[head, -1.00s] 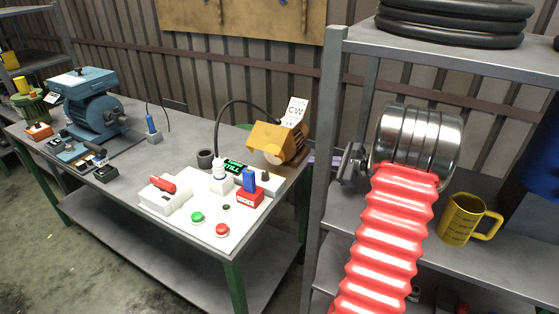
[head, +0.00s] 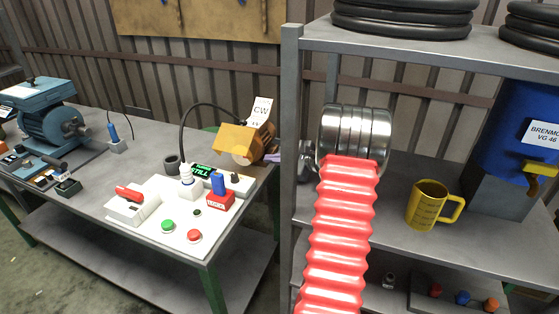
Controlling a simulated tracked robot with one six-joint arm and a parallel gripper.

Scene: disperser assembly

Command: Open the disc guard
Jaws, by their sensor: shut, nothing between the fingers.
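An orange-yellow housing (head: 243,143) with a white "CW" card (head: 261,111) stands at the bench's back right; I take it for the disc guard. It appears closed, but its disc and any hinge are not clearly visible.
A white control panel (head: 148,228) has a green-lit display (head: 202,172), a green button (head: 167,226) and a red button (head: 194,236). The shelf post (head: 291,100) stands between bench and shelf. A yellow jug (head: 427,203) and blue drum (head: 515,125) occupy the shelf.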

